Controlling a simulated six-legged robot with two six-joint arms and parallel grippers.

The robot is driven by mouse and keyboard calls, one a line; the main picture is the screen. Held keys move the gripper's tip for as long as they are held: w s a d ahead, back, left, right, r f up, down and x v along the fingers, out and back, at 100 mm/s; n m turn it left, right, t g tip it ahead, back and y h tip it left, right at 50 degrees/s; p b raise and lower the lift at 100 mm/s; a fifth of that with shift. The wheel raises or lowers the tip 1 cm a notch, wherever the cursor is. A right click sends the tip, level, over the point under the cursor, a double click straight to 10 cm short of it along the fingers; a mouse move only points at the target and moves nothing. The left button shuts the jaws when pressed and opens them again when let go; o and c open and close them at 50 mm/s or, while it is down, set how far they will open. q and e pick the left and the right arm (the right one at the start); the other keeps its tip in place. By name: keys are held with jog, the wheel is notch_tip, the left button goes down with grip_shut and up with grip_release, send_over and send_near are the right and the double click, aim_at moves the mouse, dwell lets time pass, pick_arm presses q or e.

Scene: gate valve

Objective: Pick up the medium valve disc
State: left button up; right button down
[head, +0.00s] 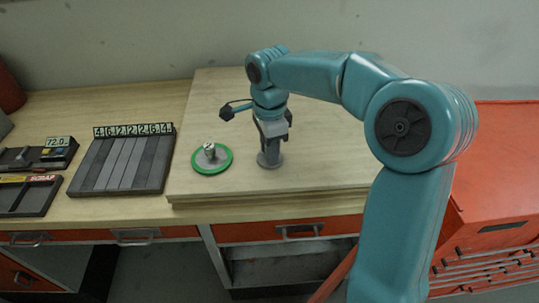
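My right gripper (272,136) points down over the wooden bench, at the end of the teal arm that comes in from the right. Directly below it stands a small grey piece with a round base (270,160) and a short upright part. Its upper end meets the dark fingers, and I cannot tell whether they grip it or only surround it. I cannot tell which piece is the medium valve disc. My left gripper is not in view.
The raised wooden board (330,172) is clear to the right of the grey piece. Left of it lie a rack of grey strips with number tags (122,165), a tray marked SCRAP (32,197) and a 72.0 display (57,144). A red cabinet (492,190) stands at right.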

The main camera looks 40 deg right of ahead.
jog(key=shift+r, duration=0.1)
jog(key=shift+w, duration=0.25)
notch_tip(320, 180, up, 20)
jog(key=p, duration=0.3)
jog(key=shift+s, duration=0.25)
